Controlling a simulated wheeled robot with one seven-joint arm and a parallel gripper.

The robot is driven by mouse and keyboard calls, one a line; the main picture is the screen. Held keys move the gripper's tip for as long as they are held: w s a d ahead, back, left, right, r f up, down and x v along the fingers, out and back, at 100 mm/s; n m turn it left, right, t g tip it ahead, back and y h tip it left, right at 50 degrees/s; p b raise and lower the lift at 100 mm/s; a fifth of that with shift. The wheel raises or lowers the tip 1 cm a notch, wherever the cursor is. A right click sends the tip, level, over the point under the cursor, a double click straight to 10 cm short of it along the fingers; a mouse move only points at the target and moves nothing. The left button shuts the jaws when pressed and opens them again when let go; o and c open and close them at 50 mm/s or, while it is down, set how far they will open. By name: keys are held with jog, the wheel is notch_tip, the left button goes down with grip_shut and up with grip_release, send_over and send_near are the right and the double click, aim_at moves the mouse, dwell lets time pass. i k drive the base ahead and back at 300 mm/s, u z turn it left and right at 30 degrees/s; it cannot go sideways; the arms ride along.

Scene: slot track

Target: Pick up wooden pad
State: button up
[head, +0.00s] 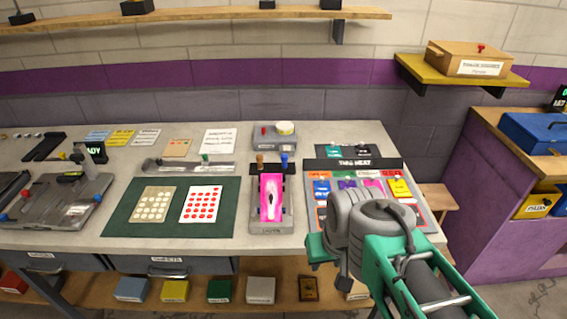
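No single thing is clearly labelled as the wooden pad. A tan, wood-coloured sheet (153,204) with rows of pale round dots lies flat on the left of the dark green mat (215,226). A smaller wood-coloured piece (177,148) with small marks lies farther back on the bench. My arm reaches in from the lower right, over the bench's front edge. My gripper (342,278) is mostly hidden by the arm, right of the mat and apart from both pieces. Its fingers cannot be made out.
A white sheet with red dots (201,204) lies beside the tan one. A dark grey fixture (55,202) stands at left. A tray of coloured cards (322,188) is partly behind my arm.

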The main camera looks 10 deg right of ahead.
aim_at(260, 158)
jog(key=z, duration=0.05)
jog(key=i, duration=0.7)
jog(key=u, duration=2.5)
